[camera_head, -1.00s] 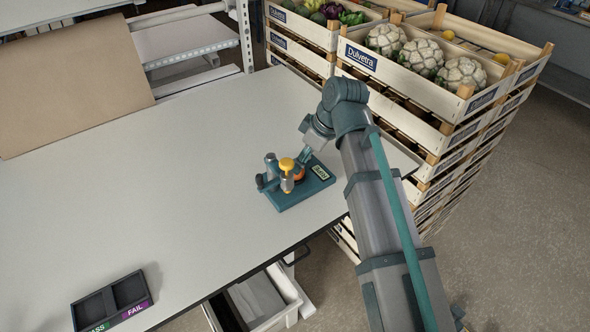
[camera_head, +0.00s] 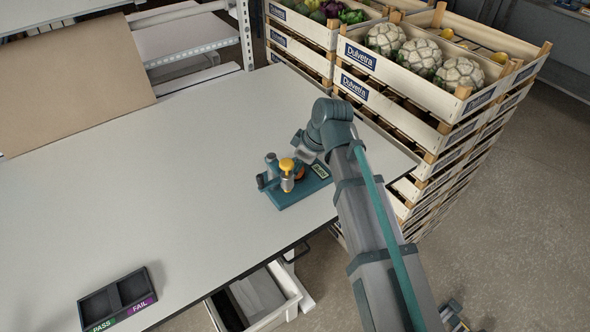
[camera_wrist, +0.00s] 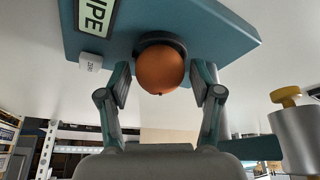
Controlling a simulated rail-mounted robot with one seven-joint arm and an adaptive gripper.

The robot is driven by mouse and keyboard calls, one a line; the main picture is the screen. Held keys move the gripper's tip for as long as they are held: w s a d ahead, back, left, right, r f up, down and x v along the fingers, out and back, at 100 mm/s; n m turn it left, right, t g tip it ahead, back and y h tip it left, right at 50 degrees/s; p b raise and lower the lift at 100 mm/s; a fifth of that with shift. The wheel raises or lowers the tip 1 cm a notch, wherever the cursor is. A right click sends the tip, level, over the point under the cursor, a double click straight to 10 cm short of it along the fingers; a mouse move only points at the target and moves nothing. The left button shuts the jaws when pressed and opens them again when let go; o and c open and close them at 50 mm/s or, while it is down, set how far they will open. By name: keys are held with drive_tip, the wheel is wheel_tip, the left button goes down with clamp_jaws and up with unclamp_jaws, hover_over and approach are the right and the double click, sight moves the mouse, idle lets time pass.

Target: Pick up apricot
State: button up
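The orange apricot (camera_wrist: 160,70) rests in a dark round holder on a teal plate (camera_wrist: 240,42) labelled "RIPE". My gripper (camera_wrist: 162,80) is open in the wrist view, one finger on each side of the apricot, with a gap on both sides. In the head view, the teal plate (camera_head: 290,198) lies on the white table near its right part. Only a small piece of the apricot (camera_head: 299,174) shows there, behind a yellow-topped metal cylinder (camera_head: 287,170). My gripper's fingertips are hidden in the head view.
The cylinder with the yellow knob (camera_wrist: 297,132) stands close to the right finger. A small white cube (camera_wrist: 90,62) sits at the plate's edge. Stacked wooden crates (camera_head: 400,75) stand beyond the table. A black PASS/FAIL tray (camera_head: 116,298) lies at the front left. The table's middle is clear.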

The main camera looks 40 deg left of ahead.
drive_tip(key=c, duration=0.9)
drive_tip(key=shift+o, duration=0.2)
